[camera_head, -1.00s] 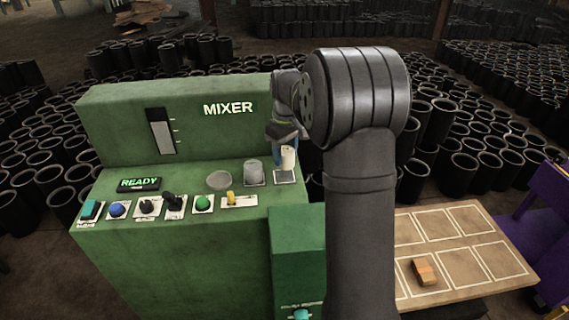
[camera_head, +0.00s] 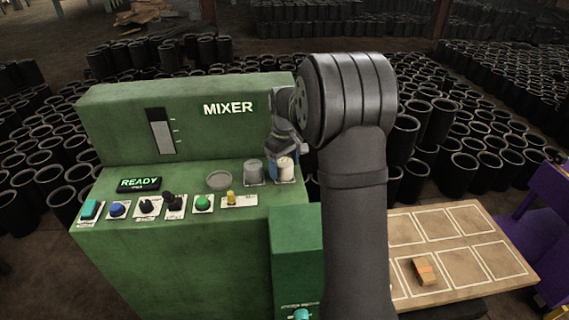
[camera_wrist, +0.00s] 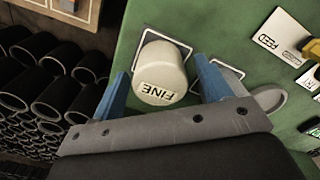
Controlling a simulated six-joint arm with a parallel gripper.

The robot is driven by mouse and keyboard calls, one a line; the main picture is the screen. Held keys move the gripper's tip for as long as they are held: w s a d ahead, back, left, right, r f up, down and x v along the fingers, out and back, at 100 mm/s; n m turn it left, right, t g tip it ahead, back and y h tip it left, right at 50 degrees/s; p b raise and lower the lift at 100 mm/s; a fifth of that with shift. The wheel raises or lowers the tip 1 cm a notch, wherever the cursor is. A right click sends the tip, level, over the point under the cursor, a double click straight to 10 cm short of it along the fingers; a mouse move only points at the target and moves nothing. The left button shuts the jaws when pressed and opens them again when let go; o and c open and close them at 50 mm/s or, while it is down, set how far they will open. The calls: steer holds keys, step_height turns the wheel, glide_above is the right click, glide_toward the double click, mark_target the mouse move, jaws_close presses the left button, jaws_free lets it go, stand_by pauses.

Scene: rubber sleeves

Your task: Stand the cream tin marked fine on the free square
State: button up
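The cream tin marked FINE (camera_wrist: 161,74) stands upright on a white-edged square (camera_wrist: 148,32) on the green panel, with its label toward the camera in the wrist view. The tin also shows in the head view (camera_head: 285,170), on the rightmost square. My gripper (camera_wrist: 162,78) has one blue finger on each side of the tin, with a narrow gap visible at both sides. It is open around the tin. In the head view my gripper is partly hidden behind my arm.
A grey tin (camera_head: 253,172) stands on the square just left, with a round dish (camera_head: 219,180) beyond it. Knobs and buttons, including a green button (camera_head: 203,203), line the panel's front. A wooden board (camera_head: 440,258) with marked squares holds an orange-brown block (camera_head: 425,271).

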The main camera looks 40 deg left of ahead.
mark_target(284, 162)
step_height(284, 162, up, 12)
steer(key=shift+r, duration=0.15)
stand_by(0.5)
step_height(284, 162, down, 12)
steer(key=shift+r, duration=1.9)
steer(key=shift+f, duration=0.1)
